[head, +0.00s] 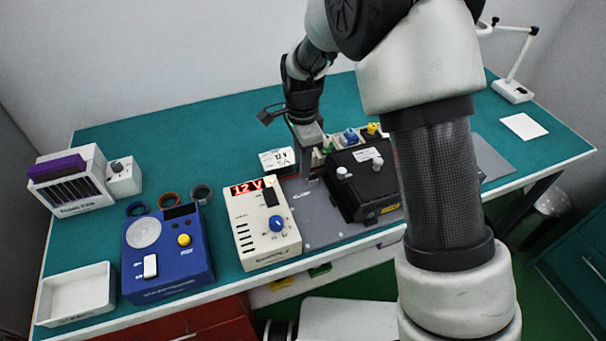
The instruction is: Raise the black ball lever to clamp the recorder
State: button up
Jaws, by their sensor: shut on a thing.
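The recorder appears to be the black box (367,185) with a white label and two pale knobs, sitting on a grey plate (318,232) at the middle of the bench. My gripper (304,172) points down at the left rear of the black box, close beside it. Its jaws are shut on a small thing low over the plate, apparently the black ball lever. The ball itself is hidden by the fingers, and the lever's angle cannot be made out.
A cream power unit (262,222) reading 12 V stands left of the plate. Small coloured connectors (350,136) line the back of the black box. The back left of the bench is clear.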

aim_at(315, 176)
jog(key=shift+w+d+r, duration=0.2)
jog(key=shift+w+d, duration=0.15)
jog(key=shift+d, duration=0.5)
jog(key=shift+w+d, duration=0.1)
jog(key=shift+d, duration=0.05)
jog(key=shift+w+d, duration=0.3)
jog(key=shift+d, duration=0.35)
grip_shut()
jog(key=shift+a, duration=0.15)
jog(key=o, duration=0.8)
grip_release()
